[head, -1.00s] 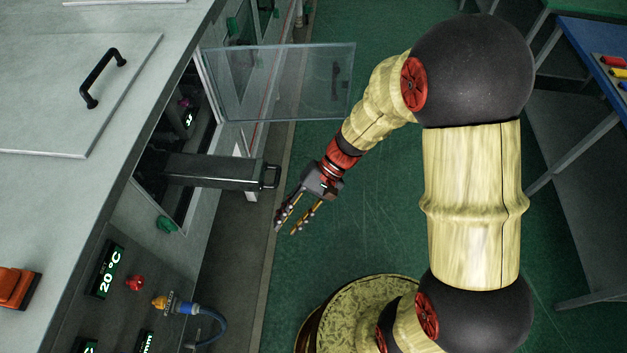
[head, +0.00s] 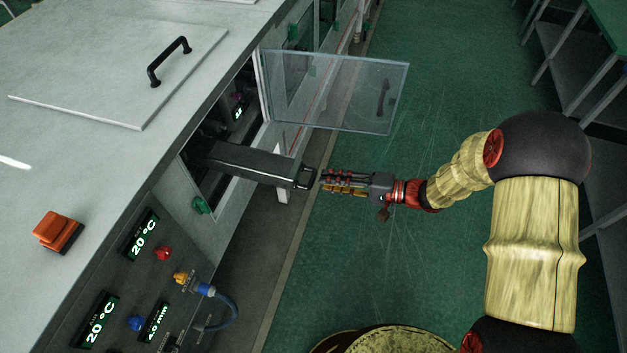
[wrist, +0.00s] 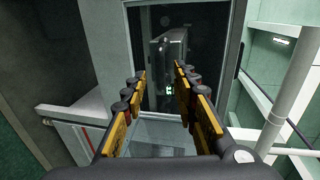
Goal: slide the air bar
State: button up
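The air bar (head: 245,163) is a dark grey bar that sticks out of an opening in the machine's side. A dark loop handle (head: 306,178) is at its outer end. My gripper (head: 323,180) is just right of the handle and points at it, with a small gap seeming to remain. In the wrist view, the fingers (wrist: 159,76) are spread apart with nothing between them, and the end of the air bar (wrist: 168,50) lies ahead between the fingertips. The bar's inner end is hidden inside the machine.
A clear hinged door (head: 345,92) stands open beyond the bar. Below the opening are displays (head: 142,234), knobs and a blue hose (head: 236,312). An orange button box (head: 58,232) sits on the machine top. The green floor (head: 400,260) around my arm is clear.

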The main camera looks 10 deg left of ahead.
aim_at(312, 179)
jog(key=x, duration=0.6)
jog(key=shift+c, duration=1.2)
jog(key=shift+f, duration=0.1)
grip_shut()
jog(key=shift+s+f, duration=0.1)
jog(key=shift+s, duration=0.05)
